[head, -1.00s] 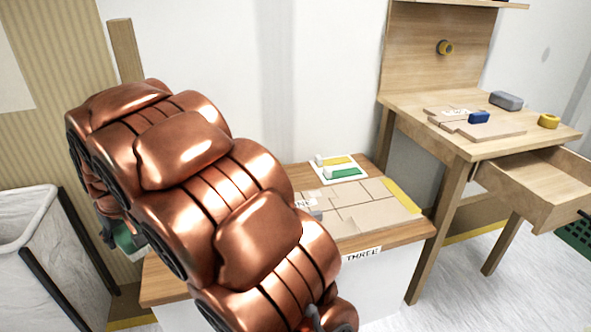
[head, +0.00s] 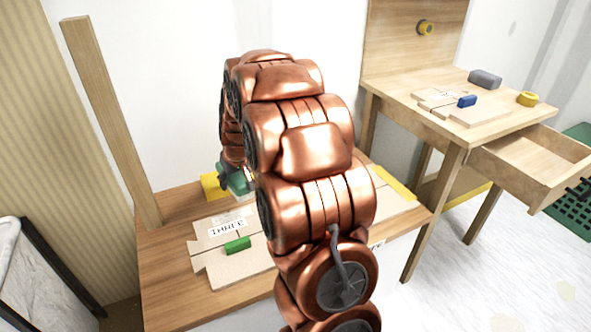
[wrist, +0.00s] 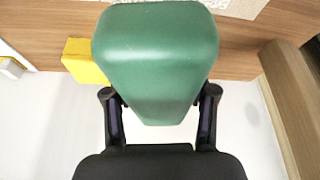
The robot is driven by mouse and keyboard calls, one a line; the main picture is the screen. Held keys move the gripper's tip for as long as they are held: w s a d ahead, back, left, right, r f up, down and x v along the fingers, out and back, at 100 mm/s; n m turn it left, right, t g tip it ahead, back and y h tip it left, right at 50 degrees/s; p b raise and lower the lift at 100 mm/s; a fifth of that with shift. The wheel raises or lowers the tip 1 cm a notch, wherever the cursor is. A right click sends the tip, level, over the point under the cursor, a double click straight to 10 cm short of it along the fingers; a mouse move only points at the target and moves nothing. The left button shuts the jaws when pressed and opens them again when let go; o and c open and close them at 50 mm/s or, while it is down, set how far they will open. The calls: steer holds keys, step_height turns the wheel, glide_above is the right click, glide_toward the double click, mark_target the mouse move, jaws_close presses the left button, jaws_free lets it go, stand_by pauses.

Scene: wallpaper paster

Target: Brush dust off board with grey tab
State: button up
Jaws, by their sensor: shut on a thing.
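My gripper (wrist: 160,95) is shut on a rounded green object (wrist: 155,50), perhaps a brush handle; no bristles show. In the head view the green object (head: 239,183) is near the back of the near table, partly behind my arm. A board with a green tab (head: 237,245) lies at the front left of that table, marked with a word label. A second tan board (head: 397,206) on the right is mostly hidden by my arm. No grey tab is visible on either of these boards now, and no dust can be made out.
A yellow block (head: 214,186) is beside the green object and also shows in the wrist view (wrist: 86,62). A wooden post (head: 112,120) rises at the table's left. The far desk (head: 400,88) bears a board with a blue tab (head: 467,101) and a grey block (head: 485,79); its drawer (head: 535,165) is open.

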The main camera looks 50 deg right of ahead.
steer(key=shift+m+h, duration=0.4)
steer(key=shift+m, duration=0.5)
steer(key=s+d+f+p, duration=0.1)
steer(key=s+d, duration=0.1)
steer(key=d, duration=0.3)
steer(key=s+d+f, duration=0.1)
steer(key=s+d, duration=0.2)
steer(key=d, duration=0.3)
steer(key=s+d+f+p, duration=0.1)
steer(key=s+d, duration=0.2)
steer(key=d, duration=0.2)
steer(key=shift+s+d+f+p, duration=0.1)
steer(key=shift+d+p, duration=0.2)
steer(key=shift+p, duration=0.05)
steer(key=shift+s+d+f, duration=0.1)
steer(key=shift+s, duration=0.1)
steer(key=shift+f+b, duration=0.3)
steer(key=shift+f, duration=1)
steer(key=shift+r, duration=0.1)
